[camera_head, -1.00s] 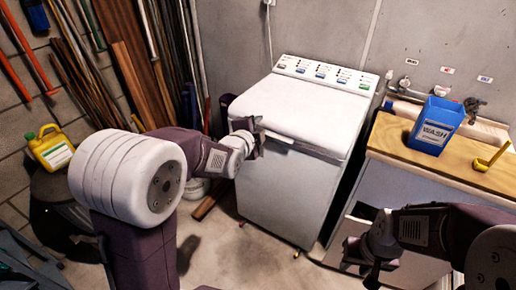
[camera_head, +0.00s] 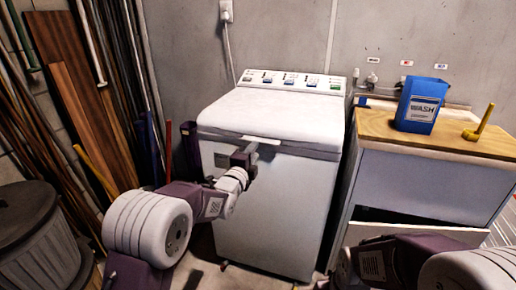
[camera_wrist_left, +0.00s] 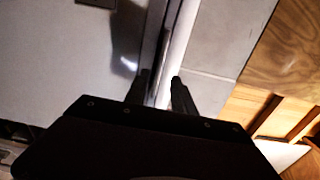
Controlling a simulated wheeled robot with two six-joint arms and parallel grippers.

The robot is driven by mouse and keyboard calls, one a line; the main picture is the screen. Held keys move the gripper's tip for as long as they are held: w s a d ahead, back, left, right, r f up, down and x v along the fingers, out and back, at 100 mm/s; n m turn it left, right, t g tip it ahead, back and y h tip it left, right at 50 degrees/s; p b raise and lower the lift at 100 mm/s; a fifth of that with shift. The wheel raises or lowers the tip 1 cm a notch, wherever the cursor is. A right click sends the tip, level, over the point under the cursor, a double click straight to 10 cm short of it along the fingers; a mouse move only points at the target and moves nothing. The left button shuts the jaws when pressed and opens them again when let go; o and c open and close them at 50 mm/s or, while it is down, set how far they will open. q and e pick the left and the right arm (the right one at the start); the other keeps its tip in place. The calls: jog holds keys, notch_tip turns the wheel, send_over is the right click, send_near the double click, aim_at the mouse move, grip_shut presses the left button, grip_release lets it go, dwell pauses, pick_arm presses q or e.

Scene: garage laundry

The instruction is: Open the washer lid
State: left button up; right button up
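The white washer (camera_head: 275,205) stands against the back wall with its lid (camera_head: 270,115) down. A small handle lip (camera_head: 262,140) sticks out at the middle of the lid's front edge. My left gripper (camera_head: 250,153) is at the front of the washer, just under and beside this lip. In the left wrist view its two fingertips (camera_wrist_left: 160,92) are apart, with a pale edge strip (camera_wrist_left: 178,45) running between and past them. I cannot tell whether they touch it. My right gripper (camera_head: 343,270) is low at the front right, away from the washer, its fingers unclear.
A wooden counter (camera_head: 455,140) stands right of the washer, with a blue WASH box (camera_head: 418,105) and a yellow scoop (camera_head: 480,125) on it. Boards and poles (camera_head: 65,75) lean at the left. A dark ribbed bin (camera_head: 35,240) stands at the lower left.

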pick_arm(q)
jog(key=x, duration=0.6)
jog(key=shift+s+a, duration=0.1)
grip_shut()
jog(key=shift+f, duration=0.1)
dwell(1.1)
